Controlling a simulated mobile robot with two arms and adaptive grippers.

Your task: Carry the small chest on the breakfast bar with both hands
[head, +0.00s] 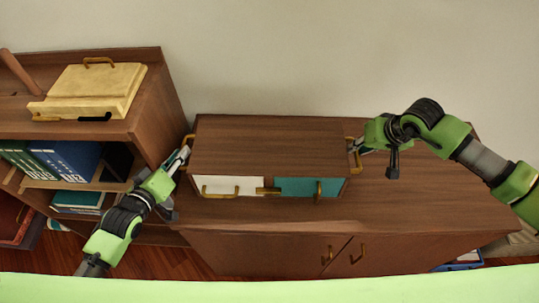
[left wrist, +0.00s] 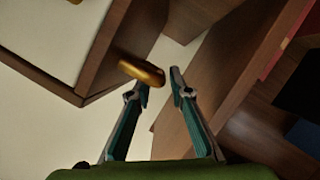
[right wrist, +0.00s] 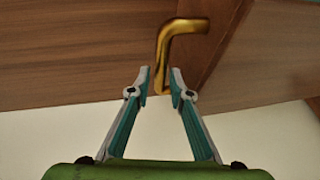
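The small brown chest (head: 270,145) sits on the wooden bar top (head: 420,205). Its front has a white drawer (head: 228,186) and a teal drawer (head: 300,187), and each side has a brass handle. My left gripper (head: 184,153) is at the left handle (left wrist: 142,73). Its fingers are partly open; the handle shows at the tip of one finger, not clearly between them. My right gripper (head: 359,148) is at the right handle (right wrist: 186,26). Its fingers are open, with the handle's lower end between the tips; contact cannot be told.
A bookshelf (head: 145,110) stands close on the left, with blue books (head: 70,160) inside and a yellow case (head: 92,88) on top. My left arm is in the narrow space beside it. The bar top is clear right of the chest. A wall is behind.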

